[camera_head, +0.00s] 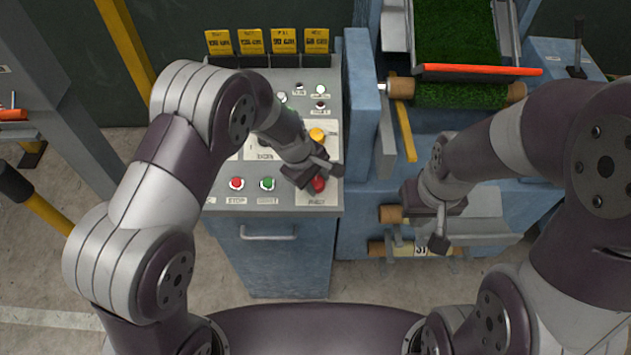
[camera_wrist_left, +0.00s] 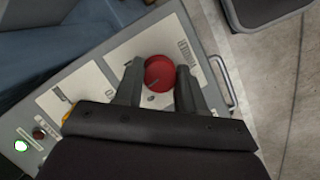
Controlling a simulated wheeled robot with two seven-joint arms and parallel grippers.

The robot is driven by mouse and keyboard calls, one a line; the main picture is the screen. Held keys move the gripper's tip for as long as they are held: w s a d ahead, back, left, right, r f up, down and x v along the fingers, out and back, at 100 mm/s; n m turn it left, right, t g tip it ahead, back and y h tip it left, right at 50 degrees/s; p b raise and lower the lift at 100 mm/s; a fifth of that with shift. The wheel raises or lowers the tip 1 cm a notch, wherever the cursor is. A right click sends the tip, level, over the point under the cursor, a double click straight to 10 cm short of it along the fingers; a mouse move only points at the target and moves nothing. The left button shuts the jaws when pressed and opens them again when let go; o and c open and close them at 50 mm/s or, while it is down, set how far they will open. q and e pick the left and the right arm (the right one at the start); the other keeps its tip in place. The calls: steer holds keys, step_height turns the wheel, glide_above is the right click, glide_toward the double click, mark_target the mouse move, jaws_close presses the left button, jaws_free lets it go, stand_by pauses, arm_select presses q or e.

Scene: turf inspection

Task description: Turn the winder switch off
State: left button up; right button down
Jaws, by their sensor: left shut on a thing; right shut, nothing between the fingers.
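A red knob (camera_head: 318,185) sits at the lower right corner of the control panel (camera_head: 222,196), above a label too small to read. My left gripper (camera_head: 320,172) is over it. In the left wrist view the two fingers stand on either side of the round red knob (camera_wrist_left: 159,73), and the gripper is shut on it. A small dark mark shows on the knob's face. My right gripper (camera_head: 439,232) is shut and empty, in front of the blue machine, away from the panel.
The panel also has a red button (camera_head: 236,184), a green button (camera_head: 267,184) and a yellow knob (camera_head: 317,134). Yellow tags (camera_head: 284,40) stand along its back. A turf roller machine (camera_head: 462,94) stands to the right. A handle (camera_head: 268,233) juts from the cabinet front.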

arm_select(q)
steer(key=n+t+b, duration=0.1)
steer(key=n+b, duration=0.2)
steer(key=n, duration=0.1)
steer(key=shift+f+h, duration=0.15)
steer(key=shift+h, duration=0.25)
steer(key=shift+s+n+t+b, duration=0.1)
steer(key=shift+n+t+b, duration=0.6)
steer(key=shift+n+b, duration=1)
steer(key=shift+r, duration=0.25)
steer(key=o, duration=1.1)
steer(key=shift+c, duration=0.2)
steer(key=p+v, duration=0.3)
steer(key=v, duration=0.9)
steer(key=shift+s+a+r, duration=0.2)
steer(key=shift+s, duration=0.05)
